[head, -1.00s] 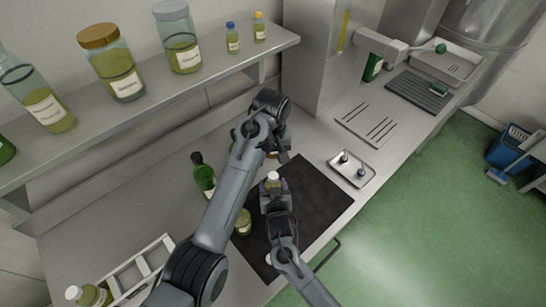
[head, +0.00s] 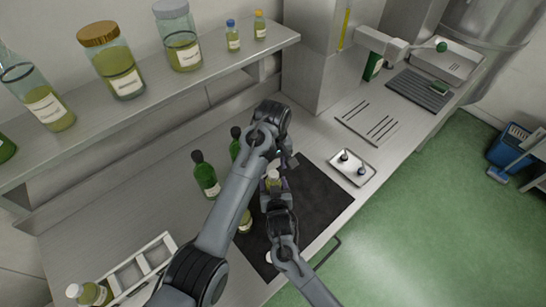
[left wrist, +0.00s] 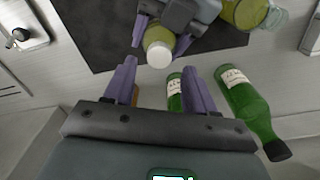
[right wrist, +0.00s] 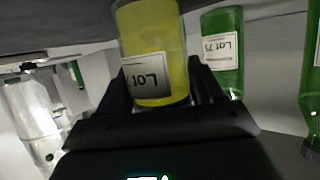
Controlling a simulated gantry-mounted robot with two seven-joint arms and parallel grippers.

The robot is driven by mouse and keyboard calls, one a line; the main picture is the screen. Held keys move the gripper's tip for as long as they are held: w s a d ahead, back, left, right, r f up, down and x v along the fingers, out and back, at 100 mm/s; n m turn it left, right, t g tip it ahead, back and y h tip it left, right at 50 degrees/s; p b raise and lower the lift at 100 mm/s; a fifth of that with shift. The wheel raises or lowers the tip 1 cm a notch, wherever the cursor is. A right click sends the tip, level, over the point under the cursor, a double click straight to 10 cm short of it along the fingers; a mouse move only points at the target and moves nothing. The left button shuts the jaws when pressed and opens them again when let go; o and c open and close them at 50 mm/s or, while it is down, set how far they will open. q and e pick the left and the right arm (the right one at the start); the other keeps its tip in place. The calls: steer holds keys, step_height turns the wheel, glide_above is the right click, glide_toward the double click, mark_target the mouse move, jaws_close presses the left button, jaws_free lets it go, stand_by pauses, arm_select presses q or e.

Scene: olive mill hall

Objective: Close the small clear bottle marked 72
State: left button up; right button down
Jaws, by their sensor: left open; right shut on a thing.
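The small clear bottle (right wrist: 150,35) holds yellow-green liquid. Its label reads "Lot 7" with the rest cut off, so I cannot confirm 72. My right gripper (right wrist: 160,85) is shut on its sides and holds it upright over the dark mat (head: 318,195). A white top shows on the bottle in the head view (head: 272,174) and left wrist view (left wrist: 159,48); I cannot tell whether it is fully seated. My left gripper (left wrist: 158,72) is open and empty, its fingers apart and pointing towards the white top. It is beside the bottle in the head view (head: 287,162).
Green bottles (head: 206,176) stand left of the mat, and another clear bottle (head: 244,221) stands partly behind my left arm. A small tray (head: 352,168) with two dark-topped pieces lies right of the mat. A white rack (head: 140,270) is at front left. A shelf holds jars.

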mark_target(273, 174)
arm_select(q)
steer(key=shift+f, duration=2.25)
arm_select(e)
steer(key=shift+d+f, duration=0.1)
steer(key=shift+f, duration=0.05)
arm_select(q)
jaws_close()
steer(key=shift+o, duration=0.5)
jaws_free()
step_height(273, 174, up, 12)
